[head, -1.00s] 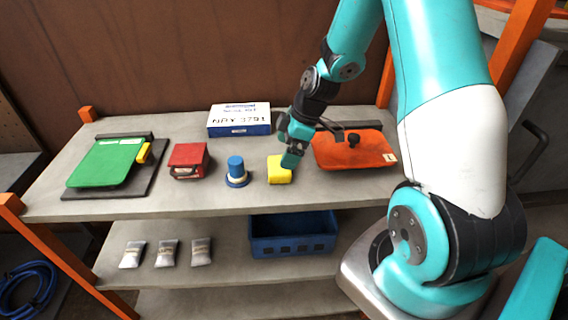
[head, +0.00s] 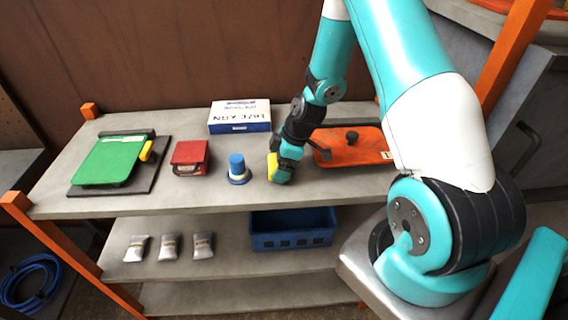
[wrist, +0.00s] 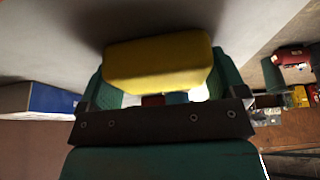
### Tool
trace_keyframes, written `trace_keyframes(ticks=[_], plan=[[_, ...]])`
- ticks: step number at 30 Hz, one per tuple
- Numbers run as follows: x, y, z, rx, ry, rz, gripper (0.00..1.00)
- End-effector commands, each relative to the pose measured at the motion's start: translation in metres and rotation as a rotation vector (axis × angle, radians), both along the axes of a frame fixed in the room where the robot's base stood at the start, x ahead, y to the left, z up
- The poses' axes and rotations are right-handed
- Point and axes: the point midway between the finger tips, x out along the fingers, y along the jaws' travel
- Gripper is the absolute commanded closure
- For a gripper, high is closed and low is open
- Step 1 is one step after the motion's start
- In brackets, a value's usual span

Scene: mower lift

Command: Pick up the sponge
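The yellow sponge (head: 272,164) stands on the shelf's top board, right of the blue cylinder. In the head view my gripper (head: 279,178) is down at the board and hides most of the sponge; a yellow strip shows on its left. In the wrist view the sponge (wrist: 157,62) lies between the two teal fingers of my gripper (wrist: 160,85), one on each side. The fingers are spread about as wide as the sponge. I cannot make out a firm grip on it.
Close by are a blue cylinder (head: 237,168) on the left and an orange tray-like piece (head: 350,153) with a black knob on the right. Behind stands a blue-and-white box (head: 240,117). A red box (head: 189,157) and green panel (head: 110,160) lie farther left. A blue crate (head: 292,238) is below.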

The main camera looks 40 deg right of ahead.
Motion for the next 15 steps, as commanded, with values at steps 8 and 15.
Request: trace_keyframes(ticks=[8,15], plan=[[0.000,0.000,0.000,0.000,0.000,-0.001,0.37],[0.001,-0.001,0.011,0.000,-0.002,-0.001,0.37]])
